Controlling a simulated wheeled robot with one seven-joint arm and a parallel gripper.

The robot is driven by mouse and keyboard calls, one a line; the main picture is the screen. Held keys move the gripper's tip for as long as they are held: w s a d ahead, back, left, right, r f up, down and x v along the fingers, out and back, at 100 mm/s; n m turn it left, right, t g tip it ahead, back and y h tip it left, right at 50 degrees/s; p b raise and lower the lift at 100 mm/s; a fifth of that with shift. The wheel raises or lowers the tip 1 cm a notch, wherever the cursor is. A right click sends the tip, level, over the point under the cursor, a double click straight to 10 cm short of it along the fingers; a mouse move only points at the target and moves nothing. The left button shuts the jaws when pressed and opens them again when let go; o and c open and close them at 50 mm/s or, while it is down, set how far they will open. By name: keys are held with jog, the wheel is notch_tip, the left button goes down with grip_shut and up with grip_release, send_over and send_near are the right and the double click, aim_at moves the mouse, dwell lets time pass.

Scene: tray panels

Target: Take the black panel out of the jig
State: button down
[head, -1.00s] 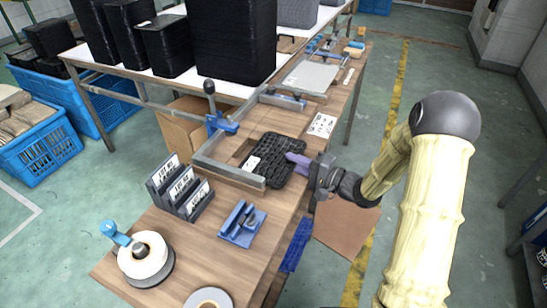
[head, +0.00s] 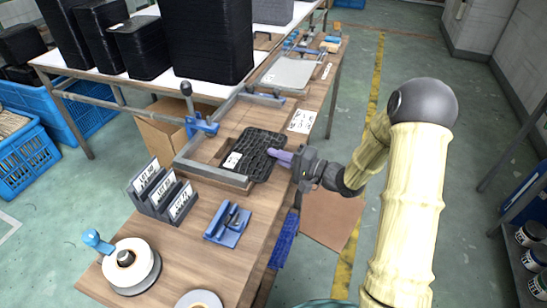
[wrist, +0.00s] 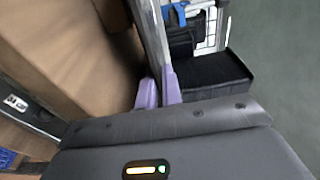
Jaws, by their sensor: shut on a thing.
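The black panel (head: 256,150), a ribbed sheet with a white label, lies across the open right side of the grey jig frame (head: 214,176) on the wooden bench. My gripper (head: 283,156) comes in from the right, and its purple fingers are shut on the panel's right edge. The panel looks slightly tilted, but I cannot tell whether it is clear of the bench. In the wrist view the purple fingertips (wrist: 160,90) stand close together with a thin edge between them.
A blue clamp (head: 201,125) stands at the jig's back left. Label holders (head: 162,190), a blue fixture (head: 228,223) and a tape roll (head: 130,268) are in front. A printed card (head: 302,121) lies behind the panel. Black stacked trays (head: 210,45) stand on the back table.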

notch_tip(320, 180, up, 9)
jog(key=shift+f+p, duration=0.1)
jog(key=shift+p, duration=1.05)
